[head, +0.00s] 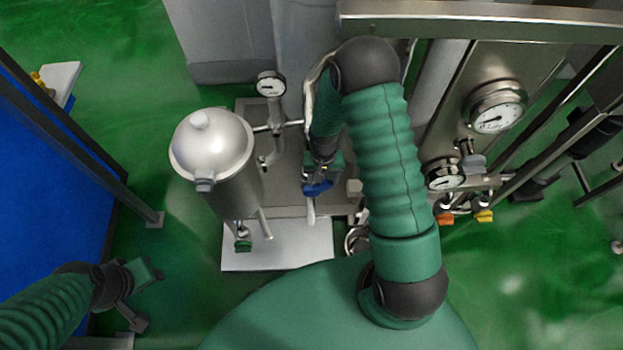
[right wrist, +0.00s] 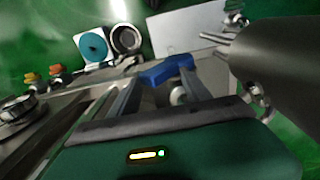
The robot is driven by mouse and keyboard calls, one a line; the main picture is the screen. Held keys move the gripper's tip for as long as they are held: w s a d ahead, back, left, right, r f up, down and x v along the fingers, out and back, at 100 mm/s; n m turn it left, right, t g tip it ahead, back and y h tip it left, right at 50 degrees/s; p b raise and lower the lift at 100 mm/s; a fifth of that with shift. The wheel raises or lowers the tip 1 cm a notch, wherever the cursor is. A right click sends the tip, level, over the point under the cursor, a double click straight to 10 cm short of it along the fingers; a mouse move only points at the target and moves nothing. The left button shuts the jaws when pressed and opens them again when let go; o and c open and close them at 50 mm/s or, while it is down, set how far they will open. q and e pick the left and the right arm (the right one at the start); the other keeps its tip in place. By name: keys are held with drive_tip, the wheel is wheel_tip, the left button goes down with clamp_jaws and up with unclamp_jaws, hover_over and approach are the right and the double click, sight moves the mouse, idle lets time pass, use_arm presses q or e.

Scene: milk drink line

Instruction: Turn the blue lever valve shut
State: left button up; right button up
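The blue lever (head: 318,188) sits on the pipework between the steel tank and my right arm. It also shows in the right wrist view (right wrist: 165,70), at the far end of my right gripper's fingers. My right gripper (head: 322,170) points down at the lever, partly hidden by its own arm. In the right wrist view its two fingers (right wrist: 160,82) stand apart, with the lever across their tips. I cannot tell whether they touch it. My left gripper (head: 150,295) is open and empty at the lower left, far from the valve.
A steel tank (head: 212,150) with a domed lid stands left of the lever. A small gauge (head: 271,84) rises behind it. Larger gauges (head: 495,119) and orange (head: 445,218) and yellow (head: 484,215) handles are on the right. Green floor lies open at the left.

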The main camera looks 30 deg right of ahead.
drive_tip(key=shift+s+d+r+p, duration=0.4)
drive_tip(key=shift+d+r, duration=0.15)
drive_tip(key=shift+d, duration=0.1)
drive_tip(key=s+d+r+p, duration=0.6)
drive_tip(key=d+r+p, duration=0.1)
drive_tip(key=d, duration=0.3)
drive_tip(key=shift+s+d+r+p, duration=0.2)
drive_tip(key=shift+d+r+p, duration=0.15)
drive_tip(key=shift+p, duration=0.4)
wheel_tip(320, 180, up, 17)
drive_tip(key=shift+w+a+f, duration=0.15)
drive_tip(key=shift+w+a, duration=0.05)
drive_tip(key=shift+a, duration=0.05)
